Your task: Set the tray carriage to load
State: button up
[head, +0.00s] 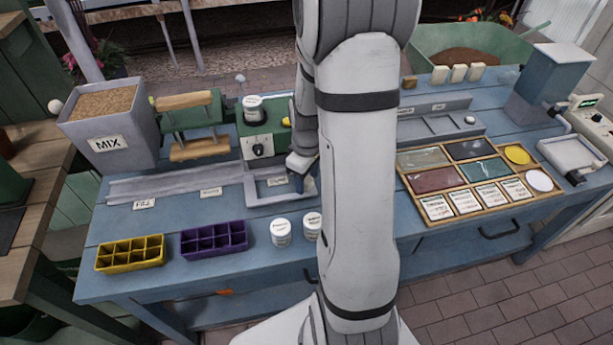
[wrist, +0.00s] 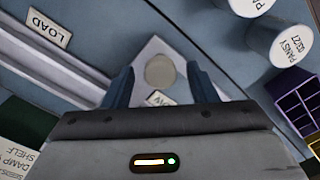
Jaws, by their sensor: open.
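The tray carriage (head: 255,195) looks like a pale grey, framed tray at the right end of the visible rail (head: 165,188) in the head view; my arm hides what lies further right. My gripper (head: 299,166) is low over its right part. In the wrist view my gripper (wrist: 160,84) is open, with a round pale knob (wrist: 159,70) on a light grey plate seen between its fingers. I cannot tell whether the fingers touch it. A LOAD label (wrist: 50,29) lies at the upper left of the wrist view, beside a rail. A FILL label (head: 144,204) is at the rail's left end.
White jars (head: 281,233) stand just in front of the carriage. Purple (head: 214,239) and yellow (head: 130,254) cell trays lie at the front left. A green machine (head: 262,135) stands behind the carriage. A wooden frame of packets (head: 480,182) lies at right.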

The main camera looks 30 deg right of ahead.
grip_shut()
jog(key=shift+a, duration=0.1)
dwell(0.3)
jog(key=shift+d, duration=0.2)
